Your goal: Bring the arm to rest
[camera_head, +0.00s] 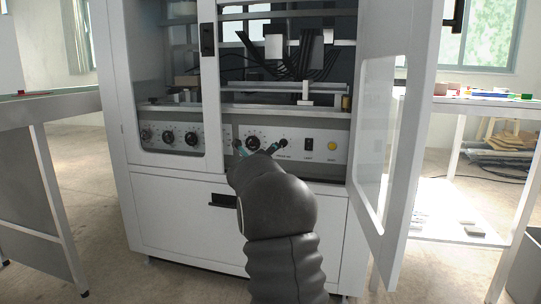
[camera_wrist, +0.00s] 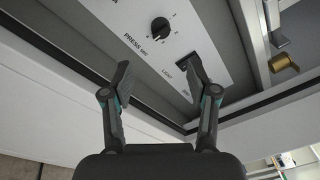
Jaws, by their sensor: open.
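My gripper (camera_head: 262,150) is open and empty in front of the control panel of the white box former (camera_head: 240,213). In the wrist view my gripper (camera_wrist: 158,88) shows its two fingers spread apart, with nothing between them. Behind the fingers is the panel (camera_wrist: 170,40) with a black knob (camera_wrist: 160,29) and a dark switch marked LIGHT (camera_wrist: 195,66), partly covered by the right finger. Whether the fingers touch the panel cannot be told.
The machine's right door (camera_head: 408,130) stands open toward me, right of my arm. A table (camera_head: 459,105) with small coloured items stands behind it. Another table (camera_head: 45,106) is at the left. The floor (camera_head: 100,170) between the left table and the machine is clear.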

